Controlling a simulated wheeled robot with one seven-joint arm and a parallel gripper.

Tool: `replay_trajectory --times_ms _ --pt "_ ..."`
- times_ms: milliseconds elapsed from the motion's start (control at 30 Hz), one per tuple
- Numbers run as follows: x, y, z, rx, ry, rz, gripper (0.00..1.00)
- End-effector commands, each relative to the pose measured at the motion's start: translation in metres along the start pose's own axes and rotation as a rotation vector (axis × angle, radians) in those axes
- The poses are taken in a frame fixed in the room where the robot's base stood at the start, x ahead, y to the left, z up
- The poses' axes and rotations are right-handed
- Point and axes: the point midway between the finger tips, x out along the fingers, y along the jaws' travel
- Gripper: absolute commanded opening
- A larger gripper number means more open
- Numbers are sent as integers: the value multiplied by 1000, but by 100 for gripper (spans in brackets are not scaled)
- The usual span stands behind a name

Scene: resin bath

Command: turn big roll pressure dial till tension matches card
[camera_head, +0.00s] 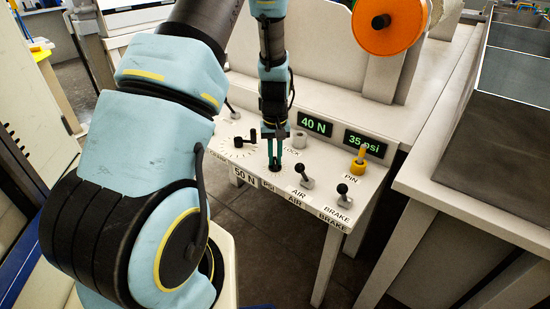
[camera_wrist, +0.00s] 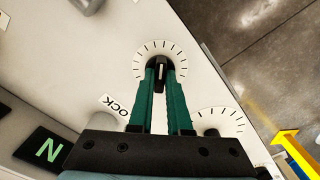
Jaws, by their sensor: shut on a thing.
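My gripper (camera_head: 275,165) points down at the white control panel, its green fingers closed on a small black dial knob (camera_wrist: 160,72). A ring of tick marks surrounds the knob in the wrist view, and its white pointer line faces away from the gripper's palm. In the head view a PSI label sits just in front of this dial. The card (camera_head: 245,176) on the panel's front edge reads 50 N. The tension display (camera_head: 314,124) reads 40 N in green. The pressure display (camera_head: 365,144) reads 35 psi.
An orange roll (camera_head: 388,28) hangs above. A grey tank (camera_head: 495,120) stands right.

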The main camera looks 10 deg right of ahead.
Motion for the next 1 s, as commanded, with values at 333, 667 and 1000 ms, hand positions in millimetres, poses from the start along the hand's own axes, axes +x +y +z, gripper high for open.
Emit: replay_trajectory --times_ms 333,667,1000 --pt "0 0 0 182 0 0 0" --pt "0 0 0 235 0 0 0" --pt "0 0 0 235 0 0 17"
